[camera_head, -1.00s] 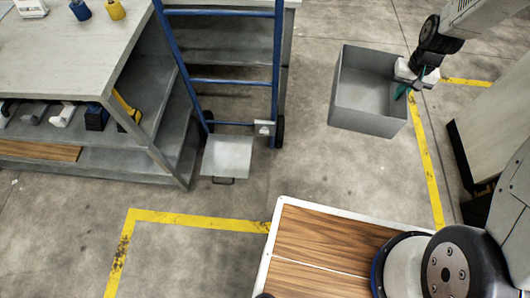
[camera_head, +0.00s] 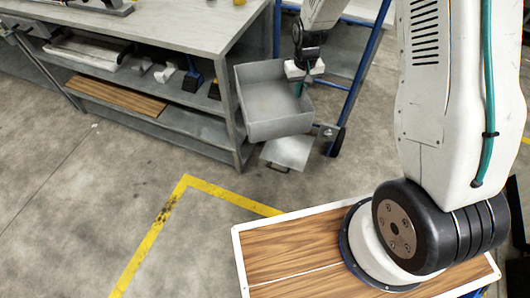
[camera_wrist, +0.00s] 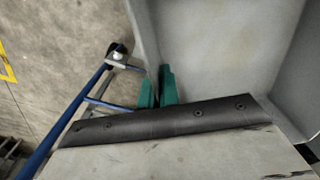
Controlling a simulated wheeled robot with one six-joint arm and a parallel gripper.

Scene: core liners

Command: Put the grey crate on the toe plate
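The grey crate (camera_head: 278,129) is an open-topped box hanging from my gripper (camera_head: 300,90) in the head view, slightly tilted in the picture. My gripper's teal fingers are shut on the crate's right wall; they also show in the wrist view (camera_wrist: 157,90), with the crate's wall (camera_wrist: 220,50) beside them. The toe plate (camera_head: 290,152) is a flat light grey plate at the foot of the blue hand truck (camera_head: 362,75). The crate hides its far left part. The crate's underside is hidden, so I cannot tell the exact gap to the plate.
A grey workbench (camera_head: 170,25) with loaded lower shelves stands close on the crate's left. The hand truck's frame and wheel (camera_head: 337,142) are just right of the crate. Open floor with a yellow line (camera_head: 160,225) lies in front.

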